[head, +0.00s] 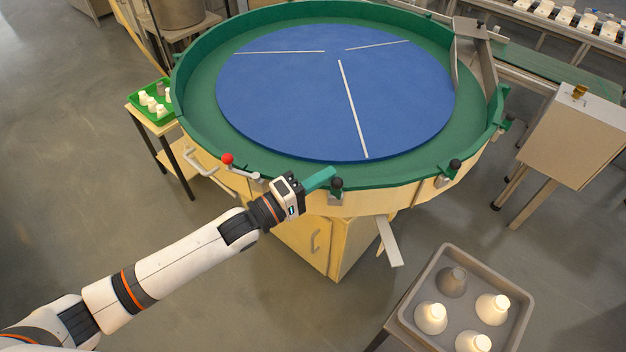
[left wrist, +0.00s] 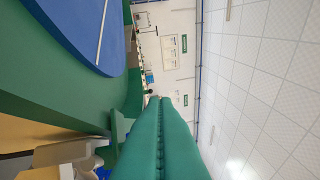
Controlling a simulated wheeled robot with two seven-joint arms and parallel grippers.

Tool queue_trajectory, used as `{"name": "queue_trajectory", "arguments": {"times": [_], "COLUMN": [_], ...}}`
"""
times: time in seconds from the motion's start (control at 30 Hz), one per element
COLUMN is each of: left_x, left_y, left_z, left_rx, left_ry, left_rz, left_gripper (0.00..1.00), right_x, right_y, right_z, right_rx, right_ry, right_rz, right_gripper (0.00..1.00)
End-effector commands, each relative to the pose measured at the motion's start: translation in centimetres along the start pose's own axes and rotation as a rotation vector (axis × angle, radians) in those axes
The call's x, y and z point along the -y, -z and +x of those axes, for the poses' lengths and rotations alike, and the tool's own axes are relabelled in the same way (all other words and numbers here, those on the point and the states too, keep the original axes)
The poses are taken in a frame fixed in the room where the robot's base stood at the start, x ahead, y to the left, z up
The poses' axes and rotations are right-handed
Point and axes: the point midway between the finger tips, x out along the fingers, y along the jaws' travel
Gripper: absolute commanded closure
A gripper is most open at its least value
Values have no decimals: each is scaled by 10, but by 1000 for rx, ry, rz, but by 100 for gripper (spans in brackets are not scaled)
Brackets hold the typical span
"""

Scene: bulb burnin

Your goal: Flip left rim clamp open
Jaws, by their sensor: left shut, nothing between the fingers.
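The left rim clamp (head: 336,190) sits on the front rim of the round turntable (head: 255,166). It has a dark round knob on top and a green and grey body. My left gripper (head: 332,173) reaches in from the left, its green fingers closed together and empty, with their tips right beside the knob. I cannot tell whether they touch it. The closed fingers (left wrist: 156,100) fill the middle of the left wrist view. The clamp cannot be made out clearly there. My right gripper is not seen.
More rim clamps sit farther right, one with a dark knob (head: 455,164). A red-knobbed lever (head: 227,159) is left of my gripper. A grey tray (head: 440,262) of bulbs stands at the lower right. A green tray (head: 137,100) is at the left. The blue disc (head: 290,100) is clear.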

Motion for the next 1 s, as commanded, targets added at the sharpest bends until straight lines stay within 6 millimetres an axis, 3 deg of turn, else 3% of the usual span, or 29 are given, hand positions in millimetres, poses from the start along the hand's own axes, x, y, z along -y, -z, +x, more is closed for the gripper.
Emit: {"name": "queue_trajectory", "arguments": {"times": [1.0], "left_x": [1], "left_y": [5], "left_z": [-4], "left_rx": [-1], "left_ry": [72], "left_rz": [94], "left_gripper": [100], "right_x": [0], "right_y": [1], "right_z": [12], "right_rx": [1], "right_ry": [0], "right_rz": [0], "right_gripper": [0]}}
